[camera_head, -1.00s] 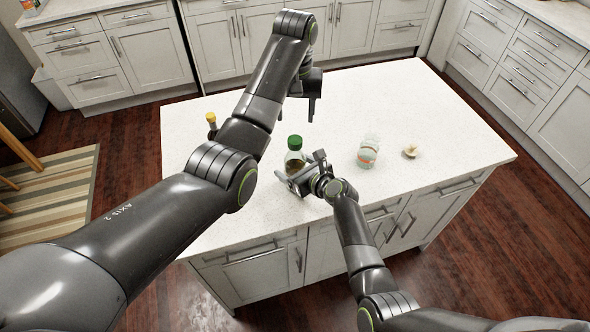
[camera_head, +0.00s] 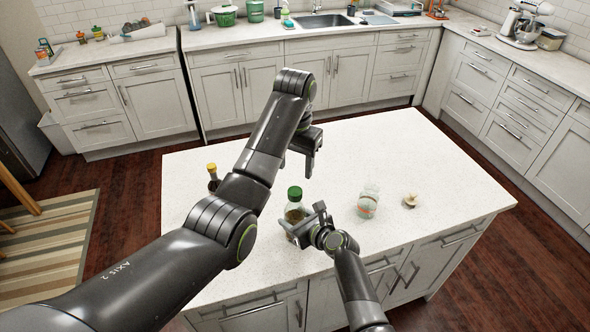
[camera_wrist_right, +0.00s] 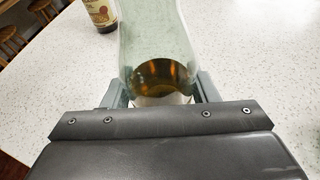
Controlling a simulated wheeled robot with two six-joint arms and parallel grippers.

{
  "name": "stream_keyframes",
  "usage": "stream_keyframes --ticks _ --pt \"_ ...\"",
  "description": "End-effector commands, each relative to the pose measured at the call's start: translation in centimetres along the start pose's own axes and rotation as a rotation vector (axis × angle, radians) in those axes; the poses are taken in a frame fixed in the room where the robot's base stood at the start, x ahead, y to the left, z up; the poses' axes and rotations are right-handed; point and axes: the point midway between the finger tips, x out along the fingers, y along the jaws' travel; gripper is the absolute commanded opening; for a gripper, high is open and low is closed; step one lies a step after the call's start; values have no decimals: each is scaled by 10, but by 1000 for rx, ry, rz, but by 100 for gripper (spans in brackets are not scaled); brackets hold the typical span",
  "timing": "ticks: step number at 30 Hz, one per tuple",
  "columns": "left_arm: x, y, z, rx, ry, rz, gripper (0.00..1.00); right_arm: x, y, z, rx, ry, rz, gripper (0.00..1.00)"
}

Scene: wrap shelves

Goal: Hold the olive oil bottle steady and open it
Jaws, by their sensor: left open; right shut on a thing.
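The olive oil bottle (camera_head: 294,211), clear with a green cap and dark amber liquid, is upright at the island's near side. My right gripper (camera_head: 306,228) is shut around its lower body. In the right wrist view the bottle's glass (camera_wrist_right: 155,40) is between the two fingers, with amber liquid low inside; its cap is out of that view. My left gripper (camera_head: 310,168) is open and empty, above the island, beyond and slightly right of the green cap, apart from it. Whether the bottle's base touches the island is hidden.
The white island top (camera_head: 400,160) has free room at the right and back. A yellow-capped bottle (camera_head: 213,179) stands left, partly close to my left arm in the picture. A glass jar (camera_head: 368,201) and a small pale object (camera_head: 410,200) stand right.

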Motion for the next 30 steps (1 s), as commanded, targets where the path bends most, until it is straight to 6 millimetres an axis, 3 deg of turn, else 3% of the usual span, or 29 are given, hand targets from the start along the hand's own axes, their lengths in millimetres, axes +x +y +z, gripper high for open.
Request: stream_keyframes --ticks 30 --pt "0 0 0 1638 0 0 54 0 0 0 0 0 0 0"
